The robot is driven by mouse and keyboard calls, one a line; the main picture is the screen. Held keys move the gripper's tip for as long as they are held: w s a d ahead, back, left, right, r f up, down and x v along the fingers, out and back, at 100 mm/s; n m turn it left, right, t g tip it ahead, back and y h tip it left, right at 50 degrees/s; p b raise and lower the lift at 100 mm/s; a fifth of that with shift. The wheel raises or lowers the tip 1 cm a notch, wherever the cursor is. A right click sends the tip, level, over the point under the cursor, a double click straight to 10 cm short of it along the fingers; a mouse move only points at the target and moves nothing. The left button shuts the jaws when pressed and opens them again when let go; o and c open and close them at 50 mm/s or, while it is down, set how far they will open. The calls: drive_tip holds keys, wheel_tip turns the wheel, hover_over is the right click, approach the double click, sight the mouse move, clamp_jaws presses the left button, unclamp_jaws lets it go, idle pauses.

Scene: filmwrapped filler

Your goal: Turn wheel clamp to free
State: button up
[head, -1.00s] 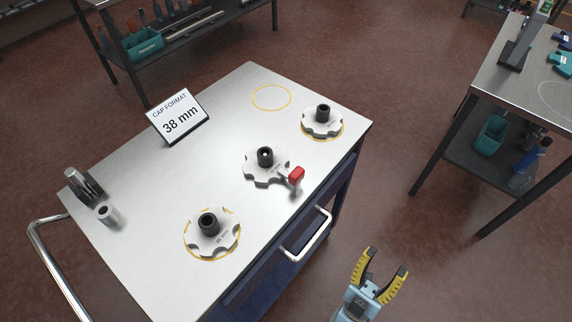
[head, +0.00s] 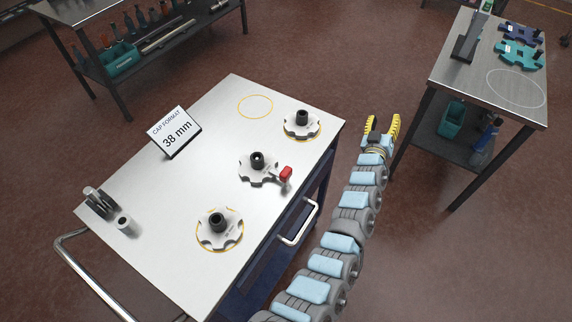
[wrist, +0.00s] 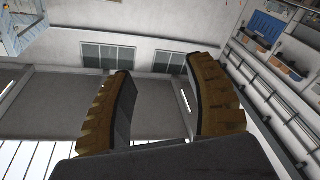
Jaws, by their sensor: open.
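My gripper (head: 384,119) is open and empty, held up in the air to the right of the steel-topped cart (head: 165,210). Its two yellow fingers stand apart in the wrist view (wrist: 160,68), with nothing between them. No wheel clamp can be made out for certain in any view. A small red-ended part (head: 286,173) sits against the right side of the middle notched wheel (head: 258,174) on the cart. Two more notched wheels lie on yellow rings, one at the front (head: 220,235) and one at the back right (head: 302,130).
A "CAP FORMAT 38 mm" sign (head: 174,133) and an empty yellow ring (head: 256,106) are on the cart. The cart's drawer handle (head: 299,222) juts towards my arm. A second table (head: 460,83) with teal and purple parts stands right. Open floor lies between.

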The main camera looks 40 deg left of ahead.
drive_tip(key=w+a+r+m+g+h+p, duration=0.1)
drive_tip(key=w+r+m+g+h+p, duration=0.15)
drive_tip(key=w+r+h+p, duration=0.4)
drive_tip(key=m+g+p, duration=0.5)
drive_tip(key=g+p, duration=0.2)
drive_tip(key=g, duration=0.8)
hover_over(286, 171)
drive_tip(key=shift+h, duration=0.35)
wheel_tip(286, 171, down, 15)
drive_tip(key=shift+c, duration=0.2)
clamp_jaws()
